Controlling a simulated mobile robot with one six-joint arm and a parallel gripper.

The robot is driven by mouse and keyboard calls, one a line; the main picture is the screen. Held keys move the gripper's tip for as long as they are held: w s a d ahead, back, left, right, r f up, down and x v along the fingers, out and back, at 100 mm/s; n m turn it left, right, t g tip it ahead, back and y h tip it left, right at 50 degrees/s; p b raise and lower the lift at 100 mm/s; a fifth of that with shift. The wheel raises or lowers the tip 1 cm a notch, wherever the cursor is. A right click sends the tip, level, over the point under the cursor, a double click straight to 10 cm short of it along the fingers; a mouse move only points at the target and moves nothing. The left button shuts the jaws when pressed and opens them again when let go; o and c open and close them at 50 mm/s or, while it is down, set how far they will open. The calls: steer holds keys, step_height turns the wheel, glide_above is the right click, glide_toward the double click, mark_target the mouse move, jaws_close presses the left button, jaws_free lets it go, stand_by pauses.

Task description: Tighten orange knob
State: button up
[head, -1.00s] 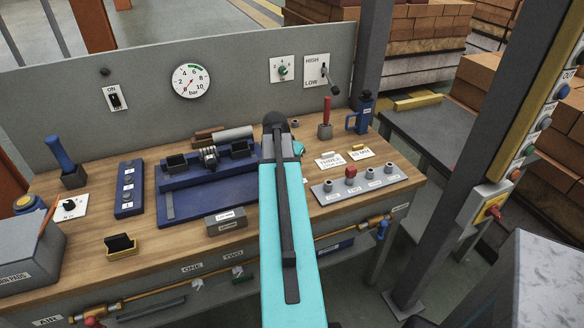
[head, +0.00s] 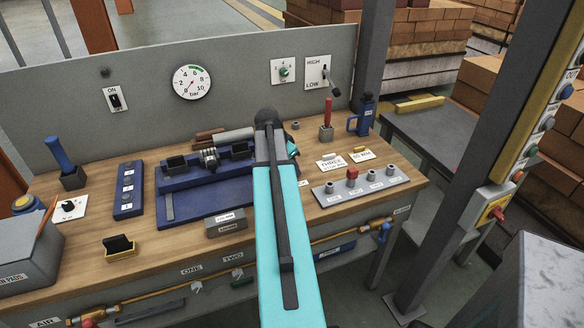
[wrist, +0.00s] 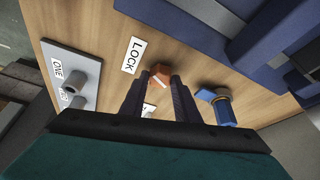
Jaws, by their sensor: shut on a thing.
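The orange knob (wrist: 159,73) shows in the wrist view on the wooden bench top, with a pale line across its top. A white label reading LOCK (wrist: 134,55) lies beside it. My gripper (wrist: 157,82) is at the knob, with its two dark fingers shut on either side of it. The fingers hide part of the knob's sides. In the head view, my teal arm hides the knob and the gripper.
A grey plate with pegs (head: 350,194), one with a red piece, stands right of my arm. A blue vise fixture (head: 185,207) is to the left.

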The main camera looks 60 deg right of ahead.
steer(key=shift+s, duration=0.15)
steer(key=o, duration=1)
steer(key=shift+o, duration=0.2)
steer(key=shift+a+r, duration=0.1)
steer(key=shift+r, duration=0.05)
steer(key=b+v, duration=0.2)
steer(key=v, duration=1.1)
steer(key=shift+r, duration=0.2)
